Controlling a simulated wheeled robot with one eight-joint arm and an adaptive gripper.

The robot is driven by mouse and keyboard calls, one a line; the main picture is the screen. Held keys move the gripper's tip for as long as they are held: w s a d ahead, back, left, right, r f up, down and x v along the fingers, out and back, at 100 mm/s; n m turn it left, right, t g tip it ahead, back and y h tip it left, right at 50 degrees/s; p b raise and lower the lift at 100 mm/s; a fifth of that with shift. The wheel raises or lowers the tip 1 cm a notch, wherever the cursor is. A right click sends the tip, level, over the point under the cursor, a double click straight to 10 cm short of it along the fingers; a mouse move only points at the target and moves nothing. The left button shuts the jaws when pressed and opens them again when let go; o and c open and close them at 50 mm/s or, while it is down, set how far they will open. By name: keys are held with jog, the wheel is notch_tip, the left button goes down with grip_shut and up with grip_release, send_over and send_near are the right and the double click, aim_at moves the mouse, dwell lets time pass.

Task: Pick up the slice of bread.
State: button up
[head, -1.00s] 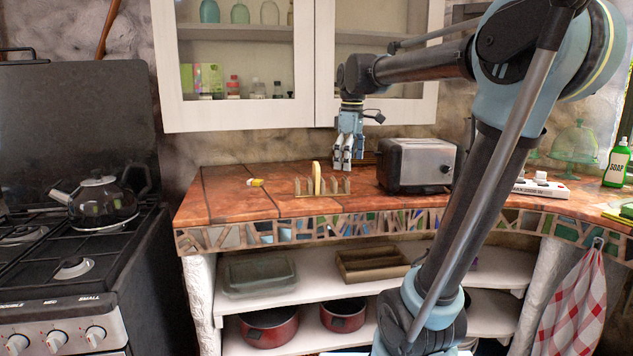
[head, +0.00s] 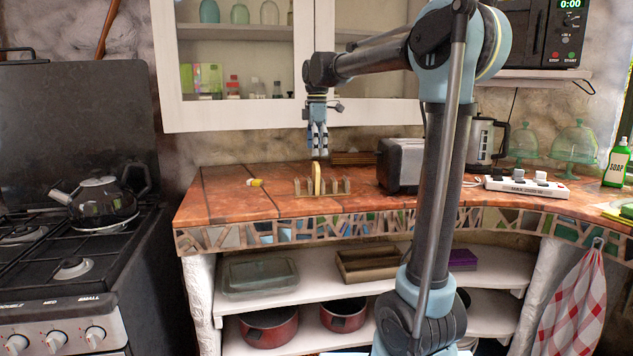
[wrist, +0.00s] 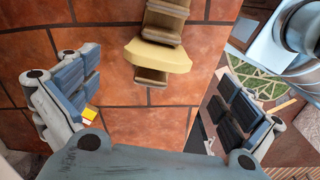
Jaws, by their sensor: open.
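The slice of bread (head: 317,179) stands upright in a wooden toast rack (head: 341,189) on the tiled counter. In the wrist view the pale bread slice (wrist: 158,56) shows from above, its top edge sticking out of the rack (wrist: 165,20) on both sides. My gripper (head: 319,156) points down just above the bread in the head view. In the wrist view my gripper (wrist: 160,100) is open and empty, one finger at left and one at right, with the bread between them and farther off. I see no contact.
A toaster (head: 401,166) stands right of the rack. A small yellow item (head: 255,182) lies to the left on the counter. A white cabinet (head: 240,60) hangs above and behind. The counter's front left is clear.

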aim_at(317, 163)
notch_tip(317, 163, down, 6)
jog(key=shift+f, duration=0.2)
jog(key=shift+w+a+f, duration=0.15)
jog(key=shift+f, duration=2.45)
jog(key=c, duration=0.8)
